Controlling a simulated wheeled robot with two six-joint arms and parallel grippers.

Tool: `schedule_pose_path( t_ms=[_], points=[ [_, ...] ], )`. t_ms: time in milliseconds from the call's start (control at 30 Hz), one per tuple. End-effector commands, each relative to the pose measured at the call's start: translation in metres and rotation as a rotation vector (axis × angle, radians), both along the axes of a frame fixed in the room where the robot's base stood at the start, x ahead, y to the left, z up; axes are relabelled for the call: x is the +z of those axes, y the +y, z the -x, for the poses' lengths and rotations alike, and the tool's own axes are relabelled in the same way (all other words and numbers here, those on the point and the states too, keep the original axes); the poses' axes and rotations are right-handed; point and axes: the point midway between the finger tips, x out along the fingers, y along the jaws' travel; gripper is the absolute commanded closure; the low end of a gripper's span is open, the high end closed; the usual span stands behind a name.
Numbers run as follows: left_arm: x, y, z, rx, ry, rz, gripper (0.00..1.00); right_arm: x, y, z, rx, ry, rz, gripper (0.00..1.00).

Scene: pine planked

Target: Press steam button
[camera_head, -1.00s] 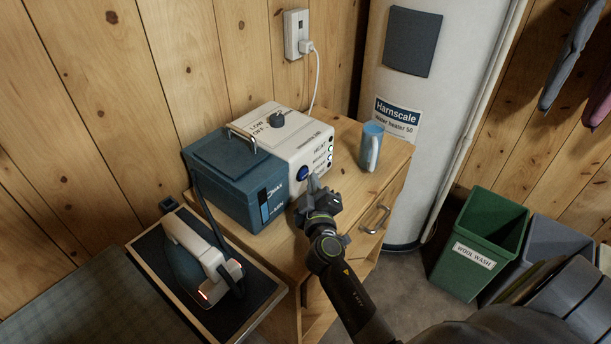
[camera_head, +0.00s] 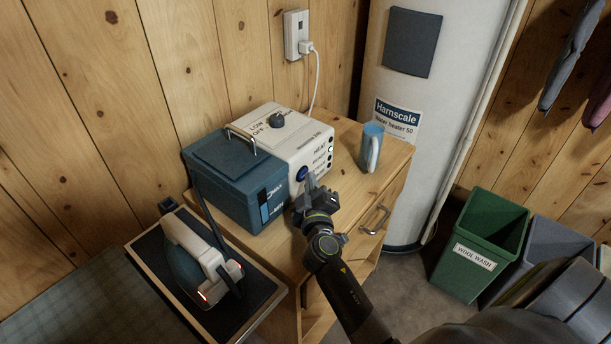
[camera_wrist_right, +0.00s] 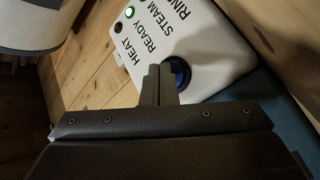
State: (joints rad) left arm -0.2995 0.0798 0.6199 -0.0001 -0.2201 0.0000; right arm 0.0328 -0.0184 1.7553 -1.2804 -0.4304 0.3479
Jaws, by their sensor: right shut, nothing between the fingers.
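The white steam station (camera_head: 300,142) stands on the wooden cabinet, with a round blue button (camera_head: 301,174) on its front face. My right gripper (camera_head: 312,182) is shut and empty, its fingertips right at the button's right side in the head view. In the right wrist view the shut fingers (camera_wrist_right: 158,78) overlap part of the dark-blue button (camera_wrist_right: 182,72). I cannot tell whether they touch it or whether it is pushed in. Labels HEAT, READY and STEAM are readable there, with a lit green lamp (camera_wrist_right: 129,12). My left gripper is not in view.
A blue water tank (camera_head: 238,182) adjoins the station on the left. An iron (camera_head: 198,258) rests on a pad at front left. A green bin (camera_head: 478,243) stands on the floor at right.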

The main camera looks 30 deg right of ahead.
Motion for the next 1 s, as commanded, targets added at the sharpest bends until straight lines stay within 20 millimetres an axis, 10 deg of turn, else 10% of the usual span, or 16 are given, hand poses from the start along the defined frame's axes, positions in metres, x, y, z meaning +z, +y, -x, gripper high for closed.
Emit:
schedule_pose_path(
  t_ms=[1000],
  points=[
    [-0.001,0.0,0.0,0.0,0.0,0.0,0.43,0.0,-0.006,0.014,0.0,0.0,0.001,1.0]
  ],
)
